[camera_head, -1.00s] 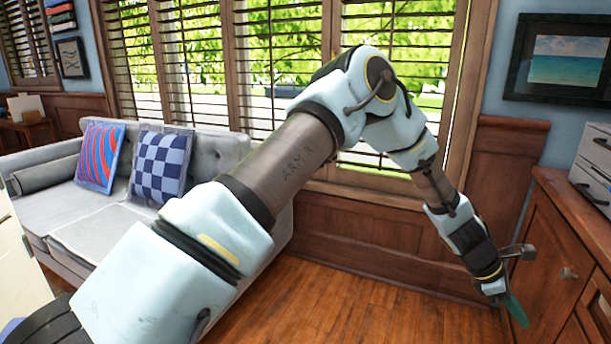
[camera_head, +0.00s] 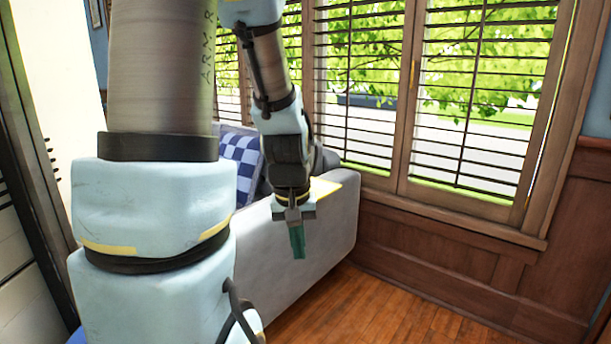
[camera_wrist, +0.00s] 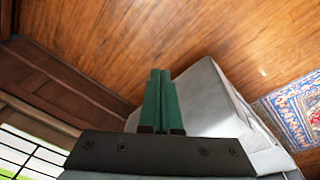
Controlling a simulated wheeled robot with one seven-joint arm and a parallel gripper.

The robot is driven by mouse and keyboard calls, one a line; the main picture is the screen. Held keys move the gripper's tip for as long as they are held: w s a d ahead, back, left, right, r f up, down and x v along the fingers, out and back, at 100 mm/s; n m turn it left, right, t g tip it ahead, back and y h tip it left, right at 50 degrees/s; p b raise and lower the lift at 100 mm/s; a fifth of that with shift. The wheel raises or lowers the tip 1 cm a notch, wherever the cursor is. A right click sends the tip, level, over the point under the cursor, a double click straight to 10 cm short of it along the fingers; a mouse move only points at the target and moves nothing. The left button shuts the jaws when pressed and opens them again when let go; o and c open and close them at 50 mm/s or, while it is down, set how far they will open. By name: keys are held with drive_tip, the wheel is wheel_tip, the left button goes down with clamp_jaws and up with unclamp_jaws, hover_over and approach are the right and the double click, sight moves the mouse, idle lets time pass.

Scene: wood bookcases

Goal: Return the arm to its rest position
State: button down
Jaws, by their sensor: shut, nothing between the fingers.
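My gripper (camera_head: 297,241) hangs from my folded arm in the head view, pointing down in front of the grey sofa's near end. Its green fingers are together with nothing between them. In the wrist view my gripper (camera_wrist: 160,78) also shows shut, its two green fingers side by side. My arm rises at the left of the head view, and its upper part runs out of the frame at the top.
The grey sofa (camera_head: 335,218) stands close behind my gripper, with a blue checked cushion (camera_head: 243,165). Shuttered windows (camera_head: 480,110) and wood panelling (camera_head: 440,250) line the wall. Wood floor (camera_head: 390,312) is clear at right. A patterned rug (camera_wrist: 292,110) shows in the wrist view.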

drive_tip(key=s+a+r, duration=0.1)
drive_tip(key=s+a, duration=0.3)
drive_tip(key=a, duration=0.2)
wheel_tip(320, 180, up, 15)
drive_tip(key=w+p, duration=0.1)
drive_tip(key=p, duration=1.4)
drive_tip(key=shift+d+r+m+y, duration=0.15)
drive_tip(key=shift+d+m+y, duration=0.05)
drive_tip(key=shift+m+y, duration=0.2)
